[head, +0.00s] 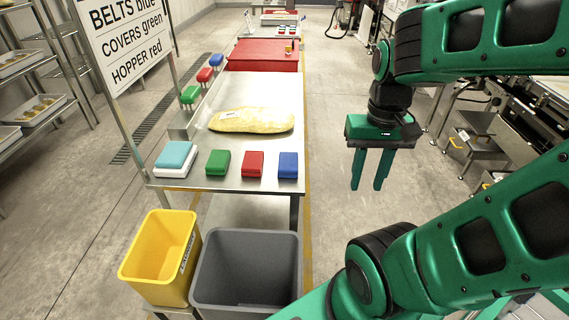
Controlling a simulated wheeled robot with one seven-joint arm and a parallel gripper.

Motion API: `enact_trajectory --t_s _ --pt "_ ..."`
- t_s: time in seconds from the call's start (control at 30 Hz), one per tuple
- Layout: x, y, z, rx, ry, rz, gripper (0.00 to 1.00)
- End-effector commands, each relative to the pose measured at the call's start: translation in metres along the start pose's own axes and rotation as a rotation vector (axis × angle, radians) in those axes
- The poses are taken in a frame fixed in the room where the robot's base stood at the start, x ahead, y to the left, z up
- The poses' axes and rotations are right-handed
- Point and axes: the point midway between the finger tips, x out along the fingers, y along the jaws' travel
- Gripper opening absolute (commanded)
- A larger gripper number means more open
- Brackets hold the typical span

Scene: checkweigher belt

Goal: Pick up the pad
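Several pads lie in a row on the near end of the steel table (225,184). From left to right they are a teal pad on a white base (175,157), a green pad (217,163), a red pad (253,164) and a blue pad (288,165). My gripper (367,186) hangs to the right of the table, over the floor, pointing down. Its fingers are apart with nothing between them. It touches no pad.
A sign (125,40) reads BELTS blue, COVERS green, HOPPER red. A pale yellowish bag or loaf (252,121) lies mid-table. A red surface (262,56) is farther back. A yellow bin (152,262) and grey bin (215,296) stand in front. Conveyor machinery stands at right.

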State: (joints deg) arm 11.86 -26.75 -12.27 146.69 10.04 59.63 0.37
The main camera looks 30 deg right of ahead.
Motion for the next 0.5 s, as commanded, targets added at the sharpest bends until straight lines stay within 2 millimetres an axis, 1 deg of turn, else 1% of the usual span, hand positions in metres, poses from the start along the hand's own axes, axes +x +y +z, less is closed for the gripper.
enact_trajectory --t_s 0.03,0.07,0.1,0.17,0.2,0.27,0.3,0.37,0.5 --pt "0.0 0.0 0.0 0.0 0.0 0.0 0.41" --pt "-0.001 0.001 0.002 0.002 0.002 -0.001 0.48" --pt "-0.005 0.005 0.008 0.01 0.011 -0.006 0.58" --pt "-0.007 0.004 0.004 0.038 0.013 -0.004 0.72" --pt "-0.009 0.003 -0.002 0.068 0.014 -0.001 0.81" --pt "-0.011 -0.002 -0.013 0.133 0.014 0.006 0.96" --pt "-0.014 -0.006 -0.023 0.189 0.016 0.011 1.0" --pt "-0.017 -0.014 -0.039 0.289 0.02 0.016 1.0" --pt "-0.022 -0.04 -0.081 0.552 0.032 0.025 1.0"
